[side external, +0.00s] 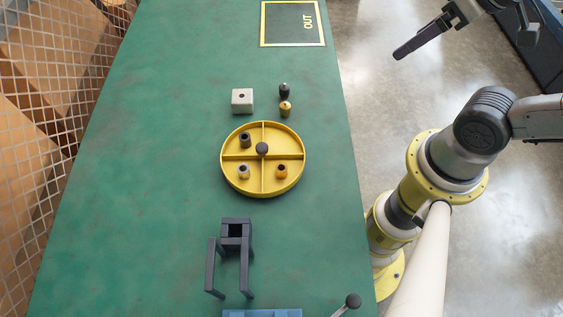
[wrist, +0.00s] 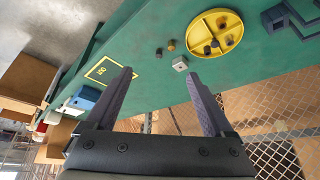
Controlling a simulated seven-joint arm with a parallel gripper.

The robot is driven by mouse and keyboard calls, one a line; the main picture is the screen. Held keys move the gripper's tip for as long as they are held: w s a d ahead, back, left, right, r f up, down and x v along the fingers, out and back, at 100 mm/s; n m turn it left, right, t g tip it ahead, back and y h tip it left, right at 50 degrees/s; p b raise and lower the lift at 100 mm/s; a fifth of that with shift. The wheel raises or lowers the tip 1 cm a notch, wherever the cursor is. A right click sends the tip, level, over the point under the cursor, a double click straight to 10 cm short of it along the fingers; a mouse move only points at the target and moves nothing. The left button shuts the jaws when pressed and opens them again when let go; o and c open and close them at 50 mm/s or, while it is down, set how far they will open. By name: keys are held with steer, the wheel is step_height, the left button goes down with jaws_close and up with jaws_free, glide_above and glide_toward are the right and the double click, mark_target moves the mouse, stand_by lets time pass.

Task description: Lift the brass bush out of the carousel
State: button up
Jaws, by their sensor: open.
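The yellow round carousel (side external: 285,141) stands on the green bench, split into quarters around a dark centre knob (side external: 262,149). A golden-orange bush (side external: 282,172), the most brass-like of those inside, stands in the lower right quarter. A paler tan bush (side external: 244,172) is in the lower left quarter and a dark bush (side external: 245,140) in the upper left. The upper right quarter is empty. My gripper (side external: 404,51) is off the bench at the upper right, far from the carousel. In the wrist view its jaws (wrist: 160,74) are apart and empty, with the carousel (wrist: 198,34) beyond them.
A pale block with a hole (side external: 242,101), a dark peg (side external: 284,90) and a small brass-coloured piece (side external: 286,109) stand behind the carousel. A dark upright fixture (side external: 236,230) and a blue block (side external: 262,313) are in front. The OUT square (side external: 285,30) is bare. Mesh fencing (side external: 50,120) runs along the left.

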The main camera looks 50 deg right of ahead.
steer(key=shift+o, duration=0.2)
steer(key=shift+w+m, duration=0.15)
steer(key=shift+m, duration=0.15)
steer(key=w+a+r+m, duration=0.2)
steer(key=w+m, duration=0.2)
steer(key=w, duration=0.3)
steer(key=n+g, duration=0.2)
steer(key=g, duration=0.4)
glide_above(281, 167)
step_height(281, 167, down, 21)
steer(key=shift+f, duration=5.4)
